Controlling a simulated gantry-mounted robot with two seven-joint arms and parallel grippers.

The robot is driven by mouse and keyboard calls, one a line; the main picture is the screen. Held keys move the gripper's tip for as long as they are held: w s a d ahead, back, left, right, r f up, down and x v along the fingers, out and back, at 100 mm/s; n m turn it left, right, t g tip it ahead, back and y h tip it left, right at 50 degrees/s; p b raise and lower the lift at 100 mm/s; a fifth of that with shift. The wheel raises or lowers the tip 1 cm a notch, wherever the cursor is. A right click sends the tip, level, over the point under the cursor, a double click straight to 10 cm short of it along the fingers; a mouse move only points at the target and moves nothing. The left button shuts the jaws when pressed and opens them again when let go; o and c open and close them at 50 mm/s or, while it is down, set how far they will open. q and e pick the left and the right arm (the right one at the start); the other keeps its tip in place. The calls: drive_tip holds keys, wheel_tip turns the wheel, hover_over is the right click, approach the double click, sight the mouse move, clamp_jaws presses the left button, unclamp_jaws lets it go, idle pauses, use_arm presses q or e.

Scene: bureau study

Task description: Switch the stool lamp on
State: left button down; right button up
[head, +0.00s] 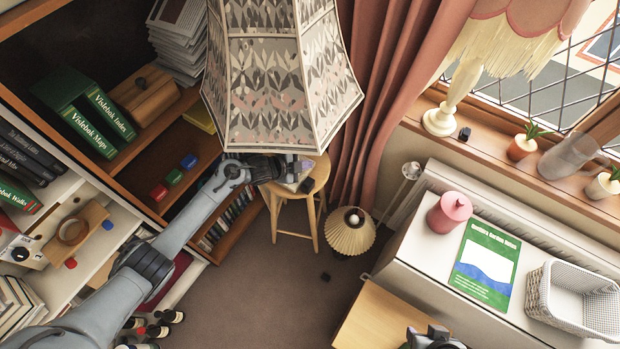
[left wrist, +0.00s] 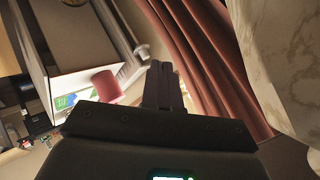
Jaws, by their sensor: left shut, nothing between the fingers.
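The stool lamp's large patterned shade (head: 280,80) fills the top middle of the head view. It hides most of the lamp's body. A wooden stool (head: 317,178) stands below it. My left gripper (head: 300,167) reaches in from the left, low under the shade's edge and over the stool top. In the left wrist view its fingers (left wrist: 163,85) are shut and empty. A pale marbled surface (left wrist: 285,50) is close on the right there; I cannot tell which part of the lamp it is. I see no switch. My right gripper (head: 432,337) shows only partly at the bottom edge.
A bookcase (head: 155,205) stands on the left. A red curtain (head: 375,90) hangs behind the stool. A small pleated lamp (head: 350,232) stands on the floor right of the stool. A fringed lamp (head: 440,117) stands on the windowsill. A white cabinet (head: 415,250) bears a pink canister (head: 449,212).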

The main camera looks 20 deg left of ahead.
sight(307, 181)
use_arm(q)
drive_tip(key=shift+w+d+f+b, duration=0.1)
drive_tip(key=shift+w+f+b, duration=0.1)
drive_tip(key=shift+f+b, duration=1.2)
drive_tip(key=shift+w+a+f+b, duration=0.1)
drive_tip(key=shift+w+f+b, duration=0.05)
drive_tip(key=shift+f+b, duration=1.25)
drive_tip(key=shift+w+d+f+b, duration=0.1)
drive_tip(key=shift+w+f+b, duration=0.1)
drive_tip(key=shift+f+b, duration=1.2)
drive_tip(key=shift+f, duration=0.2)
drive_tip(key=shift+w+f, duration=0.1)
drive_tip(key=shift+f, duration=0.2)
drive_tip(key=shift+f+b, duration=0.35)
drive_tip(key=shift+b, duration=0.2)
drive_tip(key=shift+r, duration=0.2)
drive_tip(key=shift+r+p, duration=0.6)
drive_tip(key=shift+p, duration=0.2)
drive_tip(key=shift+r, duration=0.1)
